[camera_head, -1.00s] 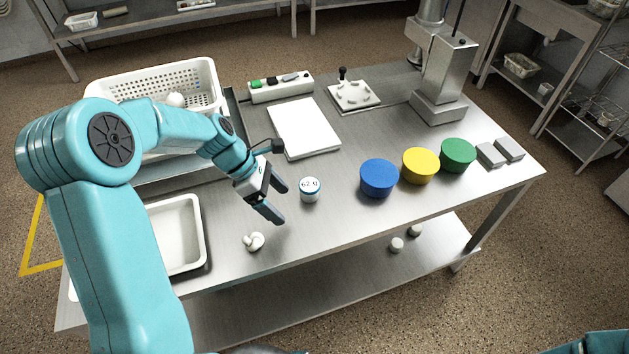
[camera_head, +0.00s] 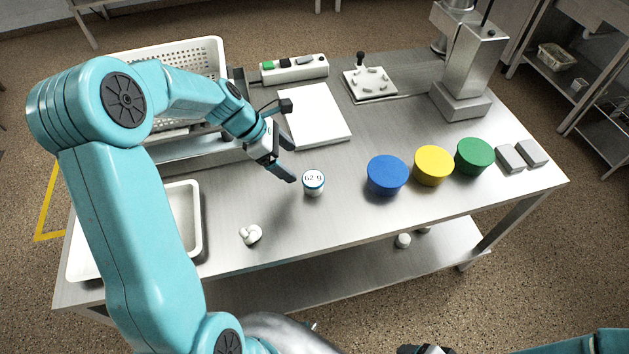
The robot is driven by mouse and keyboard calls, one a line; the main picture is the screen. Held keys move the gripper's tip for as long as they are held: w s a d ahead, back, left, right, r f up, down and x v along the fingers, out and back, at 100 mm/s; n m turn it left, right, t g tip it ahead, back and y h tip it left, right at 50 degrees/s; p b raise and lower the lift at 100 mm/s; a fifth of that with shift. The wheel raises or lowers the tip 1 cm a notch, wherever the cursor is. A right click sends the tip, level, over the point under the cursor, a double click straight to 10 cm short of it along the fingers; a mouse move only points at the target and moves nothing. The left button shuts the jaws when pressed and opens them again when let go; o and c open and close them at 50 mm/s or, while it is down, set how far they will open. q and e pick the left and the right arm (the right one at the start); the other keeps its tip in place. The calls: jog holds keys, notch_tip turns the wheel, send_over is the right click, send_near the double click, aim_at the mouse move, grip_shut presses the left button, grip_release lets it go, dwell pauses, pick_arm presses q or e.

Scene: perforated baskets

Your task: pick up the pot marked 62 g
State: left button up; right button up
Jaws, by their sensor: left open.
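The pot marked 62 g (camera_head: 313,187) is a small white round pot with a blue band and the label on its top. It stands upright on the steel table, left of the blue round block. My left gripper (camera_head: 292,162) is open and empty, with its fingers just up and left of the pot in the picture. The fingers look apart from the pot. A part of my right gripper (camera_head: 425,349) shows at the bottom edge, mostly cut off, so its jaws cannot be judged.
Blue (camera_head: 387,176), yellow (camera_head: 433,167) and green (camera_head: 474,157) round blocks stand to the right. A white board (camera_head: 315,117) lies behind the pot. A white lump (camera_head: 251,234) lies front left, near a white tray (camera_head: 194,225). A perforated basket (camera_head: 210,58) stands back left.

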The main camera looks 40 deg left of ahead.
aim_at(310, 178)
pick_arm(q)
jog(key=x, duration=1)
jog(key=shift+s+r, duration=0.1)
jog(key=c, duration=1.1)
